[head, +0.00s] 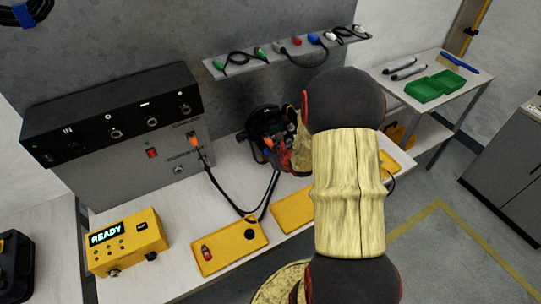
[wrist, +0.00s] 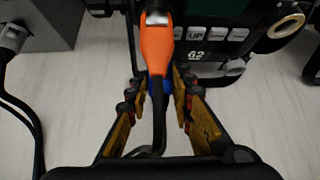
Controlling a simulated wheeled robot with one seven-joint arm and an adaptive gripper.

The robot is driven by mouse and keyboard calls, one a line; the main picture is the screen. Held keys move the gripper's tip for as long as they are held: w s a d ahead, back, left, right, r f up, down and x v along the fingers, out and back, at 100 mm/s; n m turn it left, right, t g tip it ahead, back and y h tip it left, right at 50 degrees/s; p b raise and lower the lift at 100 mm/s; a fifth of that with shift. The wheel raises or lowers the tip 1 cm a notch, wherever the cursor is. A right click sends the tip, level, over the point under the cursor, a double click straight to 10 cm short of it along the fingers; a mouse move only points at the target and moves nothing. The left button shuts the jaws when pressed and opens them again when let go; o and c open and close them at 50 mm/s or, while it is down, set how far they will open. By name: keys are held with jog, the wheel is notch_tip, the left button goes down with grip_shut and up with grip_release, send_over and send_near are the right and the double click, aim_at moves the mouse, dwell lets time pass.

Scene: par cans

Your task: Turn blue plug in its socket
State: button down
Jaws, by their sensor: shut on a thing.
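In the wrist view, an orange plug (wrist: 157,45) with a blue collar (wrist: 159,86) sits against the black par can (wrist: 215,62). Its black cable runs down between my fingers. My gripper (wrist: 157,90) is shut around the blue collar, one finger on each side. The plug's far end is at the top edge of the picture, so how it sits in a socket is hidden. In the head view, the par can (head: 266,122) stands on the bench, partly behind my arm. My gripper is beside it, mostly hidden.
A black panel box (head: 115,115) stands at the bench's left, with an orange plug (head: 194,142) and cable. A yellow tester (head: 125,240) reads READY. A yellow plate (head: 228,248) lies in front. A wall shelf (head: 275,60) holds several connectors. A side table carries green trays (head: 436,87).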

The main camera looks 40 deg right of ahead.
dwell(0.3)
jog(key=c, duration=1.6)
grip_release()
jog(key=shift+o, duration=0.6)
jog(key=shift+s, duration=0.1)
jog(key=v, duration=1.2)
